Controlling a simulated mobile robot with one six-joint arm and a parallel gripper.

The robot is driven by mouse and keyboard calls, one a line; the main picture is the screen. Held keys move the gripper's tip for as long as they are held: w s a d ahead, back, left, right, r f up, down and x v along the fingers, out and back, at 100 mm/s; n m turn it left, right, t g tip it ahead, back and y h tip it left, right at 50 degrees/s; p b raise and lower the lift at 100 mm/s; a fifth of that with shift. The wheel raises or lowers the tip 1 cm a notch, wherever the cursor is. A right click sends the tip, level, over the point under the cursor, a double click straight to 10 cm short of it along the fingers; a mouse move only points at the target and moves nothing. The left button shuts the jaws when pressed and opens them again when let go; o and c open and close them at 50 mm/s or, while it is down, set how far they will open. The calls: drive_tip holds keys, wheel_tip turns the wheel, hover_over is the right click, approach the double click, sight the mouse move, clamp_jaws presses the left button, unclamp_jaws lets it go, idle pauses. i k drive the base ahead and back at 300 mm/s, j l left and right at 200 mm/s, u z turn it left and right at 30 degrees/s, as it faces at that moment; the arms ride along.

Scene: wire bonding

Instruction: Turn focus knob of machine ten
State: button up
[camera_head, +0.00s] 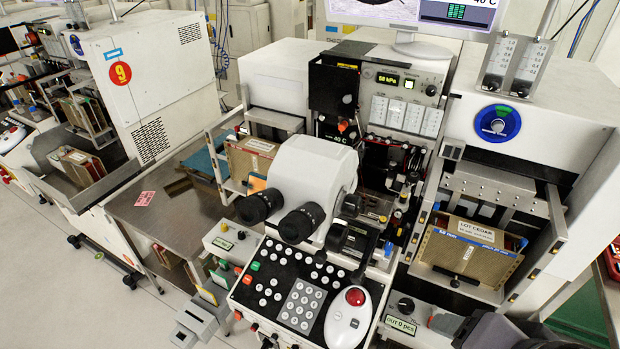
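The microscope (312,178) is a white body with two black eyepieces at the front of the middle machine. Black knobs stand on its right side; the upper one (351,205) looks like a focus knob, though no label on it can be read. No number ten shows on this machine. A dark part (497,331) at the bottom right edge looks like part of my arm or gripper. It is cut off by the frame, well to the right of and below the microscope, apart from the knobs.
A keypad panel (300,290) and a white mouse-like controller with a red button (355,296) lie below the eyepieces. The OUT box (401,324) and a cedar-labelled magazine (470,250) stand right. Machine nine (130,90) is left, beyond a metal table (150,215).

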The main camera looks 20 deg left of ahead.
sight(337, 235)
drive_tip(key=k+j+u, duration=0.25)
drive_tip(key=u, duration=0.2)
drive_tip(key=k+j+u, duration=0.15)
drive_tip(key=j+u, duration=0.25)
drive_tip(key=i+u, duration=0.1)
